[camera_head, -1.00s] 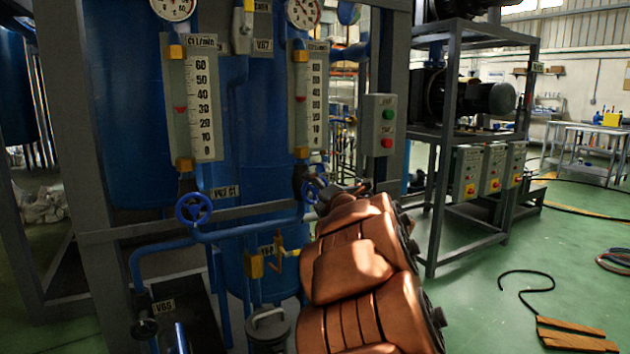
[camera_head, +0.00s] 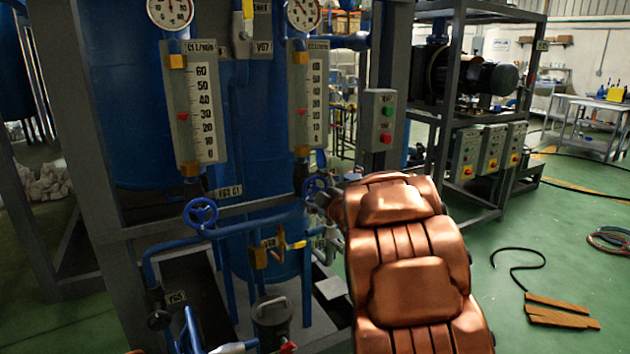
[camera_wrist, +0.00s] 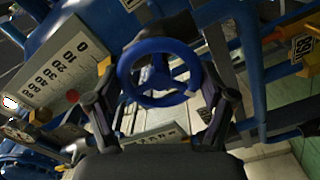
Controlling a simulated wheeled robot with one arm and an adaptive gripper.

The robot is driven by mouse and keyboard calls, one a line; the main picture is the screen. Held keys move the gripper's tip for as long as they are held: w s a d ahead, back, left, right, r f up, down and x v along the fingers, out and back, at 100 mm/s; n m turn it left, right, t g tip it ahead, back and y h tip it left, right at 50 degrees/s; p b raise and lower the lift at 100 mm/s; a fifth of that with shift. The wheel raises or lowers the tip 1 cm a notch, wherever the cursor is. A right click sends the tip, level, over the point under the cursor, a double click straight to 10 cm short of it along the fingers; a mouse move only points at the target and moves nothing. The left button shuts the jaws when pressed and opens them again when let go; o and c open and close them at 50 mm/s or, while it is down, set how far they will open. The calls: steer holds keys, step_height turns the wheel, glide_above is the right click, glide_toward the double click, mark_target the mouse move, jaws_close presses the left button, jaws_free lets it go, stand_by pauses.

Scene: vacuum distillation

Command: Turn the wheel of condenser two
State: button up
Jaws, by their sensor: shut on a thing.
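A blue handwheel (camera_head: 317,184) sits below the right-hand flow gauge (camera_head: 308,95) in the head view, partly hidden by my gripper. The wrist view shows this blue wheel (camera_wrist: 160,46) with its spokes, facing the camera. My gripper (camera_wrist: 160,100) has one finger on each side of the wheel and is shut on it. In the head view my gripper (camera_head: 326,200) is at the wheel, mostly hidden behind my copper-coloured arm. A second blue handwheel (camera_head: 200,213) sits below the left-hand gauge (camera_head: 196,105), away from my gripper.
Blue pipes (camera_head: 255,230) and a grey frame post (camera_head: 88,150) stand close around the wheels. A button box (camera_head: 377,119) with green and red buttons is mounted right of the gauges. Open green floor (camera_head: 540,240) lies to the right, with a cable and wooden pieces.

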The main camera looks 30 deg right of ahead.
steer(key=shift+m+p, duration=0.95)
steer(key=shift+m, duration=0.35)
steer(key=o, duration=1)
steer(key=s, duration=0.8)
steer(key=s+a, duration=0.1)
steer(key=s, duration=0.3)
